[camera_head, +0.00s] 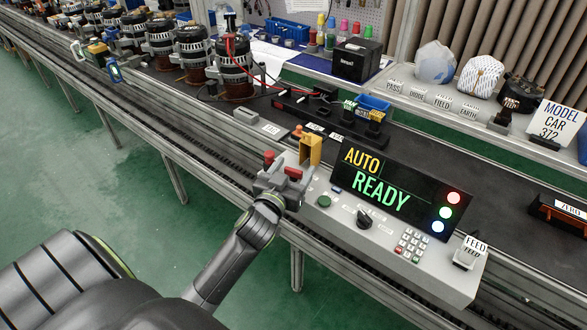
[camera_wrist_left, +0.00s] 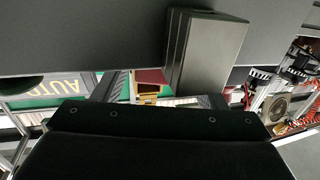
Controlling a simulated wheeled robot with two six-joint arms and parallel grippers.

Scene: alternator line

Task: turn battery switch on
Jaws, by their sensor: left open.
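The console has a black rotary knob (camera_head: 365,218), a green button (camera_head: 324,201) and a screen reading AUTO READY (camera_head: 375,180). No readable label says which control is the battery switch. My right gripper is out of view.
A conveyor edge (camera_head: 190,155) runs along the console's left. The green floor (camera_head: 70,170) at left is clear.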

